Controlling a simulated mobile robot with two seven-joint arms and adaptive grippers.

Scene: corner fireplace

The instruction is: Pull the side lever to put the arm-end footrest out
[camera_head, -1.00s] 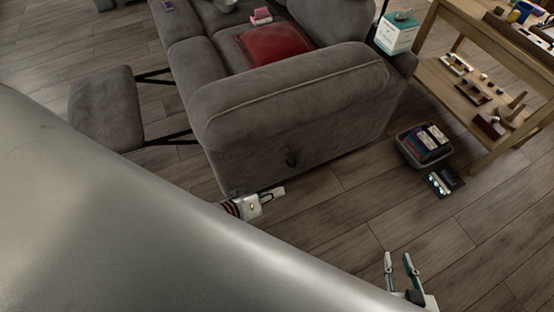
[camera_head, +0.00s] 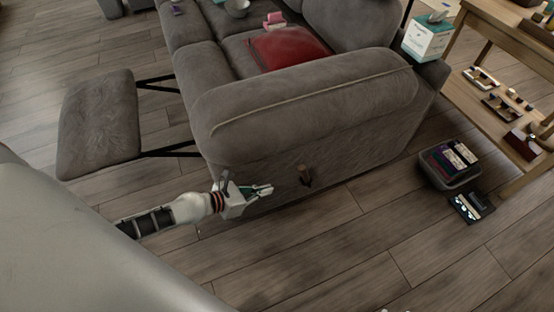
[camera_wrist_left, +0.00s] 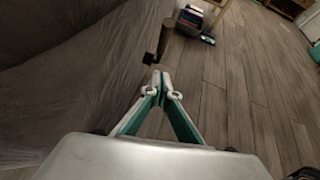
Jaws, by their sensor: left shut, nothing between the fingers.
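The grey sofa's side lever (camera_head: 304,175) sticks out low on the outer face of the near arm; it also shows in the left wrist view (camera_wrist_left: 166,42), just beyond the fingertips. The grey footrest (camera_head: 98,122) is out in front of the sofa, held on dark metal struts. My left gripper (camera_head: 268,190) is beside the sofa arm, to the left of the lever and apart from it. Its fingers are closed together and empty, pointing toward the lever in the left wrist view (camera_wrist_left: 160,82). My right gripper is not in view.
A grey bin (camera_head: 450,168) with books stands by the sofa's back corner, with a small dark tray (camera_head: 471,207) on the floor beside it. A wooden shelf table (camera_head: 480,50) stands at the right. The plank floor in front of the sofa arm is clear.

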